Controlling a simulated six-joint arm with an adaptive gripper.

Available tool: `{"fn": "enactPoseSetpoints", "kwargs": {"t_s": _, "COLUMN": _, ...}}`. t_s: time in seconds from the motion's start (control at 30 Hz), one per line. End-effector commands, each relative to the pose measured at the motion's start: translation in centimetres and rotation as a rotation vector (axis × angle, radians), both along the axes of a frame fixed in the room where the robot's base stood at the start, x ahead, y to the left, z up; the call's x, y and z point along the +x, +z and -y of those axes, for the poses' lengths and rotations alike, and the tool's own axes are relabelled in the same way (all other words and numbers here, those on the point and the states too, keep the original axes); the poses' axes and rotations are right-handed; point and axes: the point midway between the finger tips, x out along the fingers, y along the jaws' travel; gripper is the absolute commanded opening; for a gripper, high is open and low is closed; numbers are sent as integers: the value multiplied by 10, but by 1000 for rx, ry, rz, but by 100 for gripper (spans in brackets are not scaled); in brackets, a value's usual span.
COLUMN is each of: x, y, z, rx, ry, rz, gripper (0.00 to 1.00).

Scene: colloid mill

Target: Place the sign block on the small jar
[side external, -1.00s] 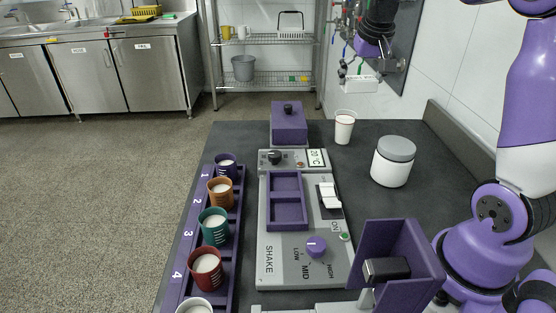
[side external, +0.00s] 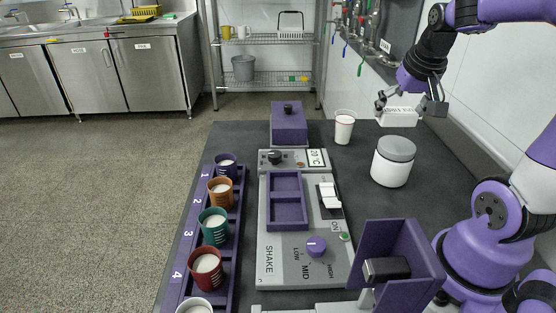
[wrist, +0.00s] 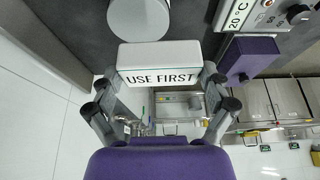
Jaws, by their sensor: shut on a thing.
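The sign block (wrist: 160,66) is a white block with "USE FIRST" in black letters. My gripper (wrist: 160,88) is shut on it, with a finger at each end, and holds it in the air. In the side view the block (side external: 401,117) hangs from my gripper (side external: 410,106), above and slightly beyond the small jar. The small jar (side external: 392,165) is white with a grey lid and stands upright on the dark bench. In the wrist view the jar's round grey lid (wrist: 139,18) shows at the top, apart from the block.
A white cup (side external: 344,128) stands left of the jar. A purple box (side external: 289,124) and the control panel (side external: 290,160) lie further left. A rack (side external: 235,200) holds several coloured cups. A purple open holder (side external: 415,240) stands at the front. A wall edge borders the bench's right.

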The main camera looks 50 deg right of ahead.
Motion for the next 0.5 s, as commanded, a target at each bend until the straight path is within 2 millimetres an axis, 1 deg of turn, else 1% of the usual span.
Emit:
{"fn": "enactPoseSetpoints", "kwargs": {"t_s": 0.03, "x": -4, "y": -7, "z": 10, "rx": 3, "ry": -9, "rz": -2, "gripper": 49}}
{"fn": "enactPoseSetpoints", "kwargs": {"t_s": 0.1, "x": -6, "y": -13, "z": 21, "rx": 3, "ry": -6, "rz": -2, "gripper": 49}}
{"fn": "enactPoseSetpoints", "kwargs": {"t_s": 0.2, "x": -8, "y": -19, "z": 30, "rx": 2, "ry": -3, "rz": -1, "gripper": 49}}
{"fn": "enactPoseSetpoints", "kwargs": {"t_s": 0.27, "x": -8, "y": -22, "z": 32, "rx": 2, "ry": 0, "rz": -1, "gripper": 49}}
{"fn": "enactPoseSetpoints", "kwargs": {"t_s": 0.5, "x": -8, "y": -56, "z": 32, "rx": 3, "ry": 2, "rz": -1, "gripper": 49}}
